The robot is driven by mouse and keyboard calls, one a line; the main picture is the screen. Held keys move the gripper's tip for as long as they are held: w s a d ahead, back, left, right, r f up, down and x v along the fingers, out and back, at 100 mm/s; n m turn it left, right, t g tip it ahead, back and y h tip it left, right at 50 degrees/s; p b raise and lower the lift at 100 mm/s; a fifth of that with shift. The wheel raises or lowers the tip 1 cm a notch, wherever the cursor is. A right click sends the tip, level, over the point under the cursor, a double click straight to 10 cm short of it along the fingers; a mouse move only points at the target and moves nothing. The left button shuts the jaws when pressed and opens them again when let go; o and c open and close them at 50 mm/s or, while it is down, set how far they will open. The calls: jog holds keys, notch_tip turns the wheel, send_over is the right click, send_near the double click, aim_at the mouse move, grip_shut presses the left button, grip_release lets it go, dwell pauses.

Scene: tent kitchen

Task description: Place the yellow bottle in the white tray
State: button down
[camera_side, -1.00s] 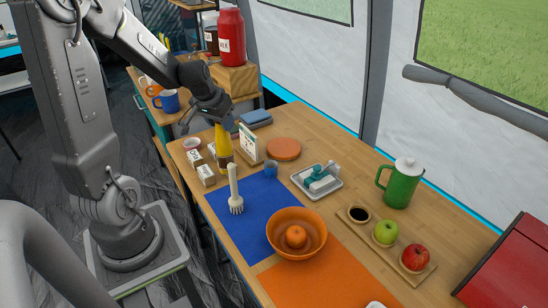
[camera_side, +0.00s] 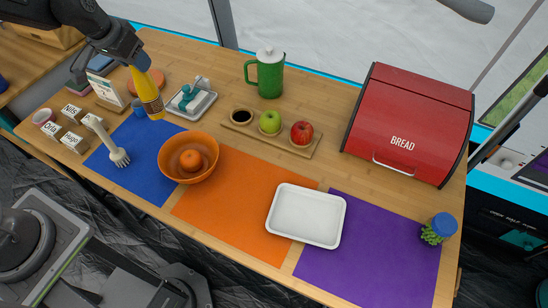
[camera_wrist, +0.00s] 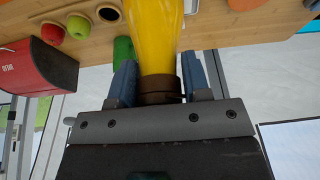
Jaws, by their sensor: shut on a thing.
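The yellow bottle (camera_side: 147,86), with a dark label band near its base, hangs slightly tilted from my gripper (camera_side: 138,62) at the upper left of the side view. It appears to be above the blue mat's far edge. In the wrist view, the blue-grey fingers of my gripper (camera_wrist: 158,78) are shut on the dark neck of the yellow bottle (camera_wrist: 157,35). The empty white tray (camera_side: 306,215) lies across the border of the orange and purple mats, to the right of and nearer than the bottle.
An orange bowl (camera_side: 204,167) holding an orange fruit stands between bottle and tray. A small dish (camera_side: 205,108), a wooden board (camera_side: 270,139) with apples, a green jug (camera_side: 270,76) and a red bread box (camera_side: 409,122) stand behind. A brush (camera_side: 119,157) lies on the blue mat (camera_side: 150,180).

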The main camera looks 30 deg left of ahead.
jog(key=s+d+m+g+h, duration=0.2)
jog(key=d+m, duration=0.7)
jog(key=d, duration=2.6)
jog(key=s+d+f+h, duration=0.1)
jog(key=s+d+f, duration=0.1)
jog(key=d+f, duration=0.9)
jog(key=shift+s+d+t, duration=0.25)
jog(key=shift+s+t, duration=0.05)
jog(key=shift+s, duration=0.1)
jog(key=shift+f, duration=0.1)
jog(key=c, duration=0.6)
grip_release()
jog(key=shift+f, duration=0.1)
